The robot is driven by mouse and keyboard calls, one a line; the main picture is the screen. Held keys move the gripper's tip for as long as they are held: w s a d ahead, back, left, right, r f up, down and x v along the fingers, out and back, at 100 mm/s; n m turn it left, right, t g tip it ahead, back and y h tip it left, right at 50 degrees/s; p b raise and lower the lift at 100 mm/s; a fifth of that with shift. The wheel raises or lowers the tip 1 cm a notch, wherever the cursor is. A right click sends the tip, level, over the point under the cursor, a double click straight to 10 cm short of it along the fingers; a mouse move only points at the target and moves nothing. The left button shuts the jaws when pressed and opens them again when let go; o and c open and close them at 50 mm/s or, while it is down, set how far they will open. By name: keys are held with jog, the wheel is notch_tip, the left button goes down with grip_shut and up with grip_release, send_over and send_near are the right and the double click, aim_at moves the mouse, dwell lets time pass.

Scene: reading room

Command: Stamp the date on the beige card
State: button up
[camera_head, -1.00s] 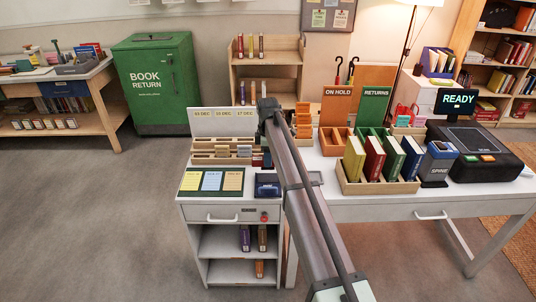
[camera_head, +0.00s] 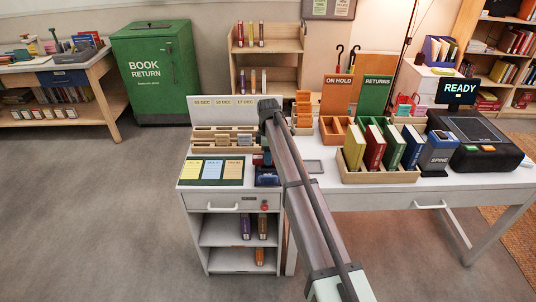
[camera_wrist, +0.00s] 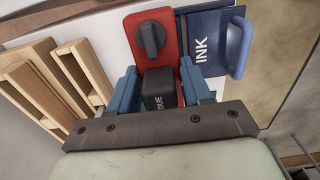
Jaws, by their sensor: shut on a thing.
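In the wrist view, my gripper (camera_wrist: 159,82) has its two blue fingers closed on a black stamp (camera_wrist: 159,98) lettered DUE. A red plate with a black knob (camera_wrist: 152,38) lies just beyond the stamp; I cannot tell whether they are joined. The dark blue ink pad (camera_wrist: 203,38), lettered INK and with a blue handle, is to the right. In the head view, the beige card (camera_head: 236,168) lies rightmost of three on a dark green mat, beside the ink pad (camera_head: 267,178). My arm hides the gripper and stamp there.
Yellow (camera_head: 189,169) and pale blue (camera_head: 212,169) cards lie left of the beige one. A wooden rack (camera_head: 222,138) with date labels stands behind them. The desk to the right holds a book crate (camera_head: 378,176), a SPINE box (camera_head: 437,153) and a black machine (camera_head: 478,140).

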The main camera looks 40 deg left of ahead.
jog(key=shift+f, duration=0.5)
dwell(1.4)
jog(key=shift+r, duration=0.1)
jog(key=shift+r, duration=3.4)
jog(key=s+a+f, duration=0.1)
jog(key=s+a, duration=0.9)
jog(key=shift+f, duration=0.15)
